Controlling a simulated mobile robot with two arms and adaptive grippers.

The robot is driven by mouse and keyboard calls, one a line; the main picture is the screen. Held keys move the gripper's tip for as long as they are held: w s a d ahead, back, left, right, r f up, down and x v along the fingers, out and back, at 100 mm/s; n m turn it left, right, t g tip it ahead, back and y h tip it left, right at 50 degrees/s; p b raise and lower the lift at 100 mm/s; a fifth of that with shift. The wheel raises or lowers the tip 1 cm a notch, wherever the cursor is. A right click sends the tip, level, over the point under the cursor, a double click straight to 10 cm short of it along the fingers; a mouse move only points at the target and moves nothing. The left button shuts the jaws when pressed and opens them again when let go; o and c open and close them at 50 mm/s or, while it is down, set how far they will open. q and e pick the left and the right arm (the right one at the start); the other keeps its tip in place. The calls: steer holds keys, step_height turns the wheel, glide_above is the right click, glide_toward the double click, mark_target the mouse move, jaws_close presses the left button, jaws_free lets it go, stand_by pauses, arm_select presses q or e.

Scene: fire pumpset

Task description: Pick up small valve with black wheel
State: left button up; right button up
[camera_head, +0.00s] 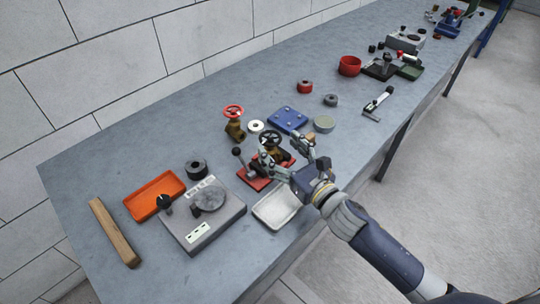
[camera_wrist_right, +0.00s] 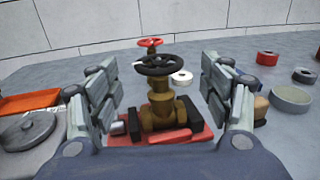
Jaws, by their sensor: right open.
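The small valve with a black wheel (camera_head: 270,139) has a brass body and stands upright on or just behind a red base (camera_head: 254,184); the exact contact is hidden. In the right wrist view the valve (camera_wrist_right: 160,108) is centred between the fingers, with its black wheel on top. My right gripper (camera_head: 290,154) is open, with one finger on each side of the valve and visible gaps to it. The gripper partly hides the valve's lower part in the head view. My left gripper is not in view.
A brass valve with a red wheel (camera_head: 234,128) stands behind. A black-knobbed lever (camera_head: 238,156), white tray (camera_head: 270,213) and grey scale (camera_head: 205,226) are close by. Bare tabletop lies at the back left.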

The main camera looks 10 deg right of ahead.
mark_target(270, 136)
steer(key=x, duration=0.4)
steer(key=shift+w+a+f+p, duration=0.1)
steer(key=shift+w+a+p, duration=0.1)
steer(key=shift+w+p, duration=0.2)
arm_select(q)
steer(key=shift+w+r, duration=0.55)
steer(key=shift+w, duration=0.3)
arm_select(e)
steer(key=shift+s, duration=0.1)
steer(key=shift+c, duration=1)
jaws_close()
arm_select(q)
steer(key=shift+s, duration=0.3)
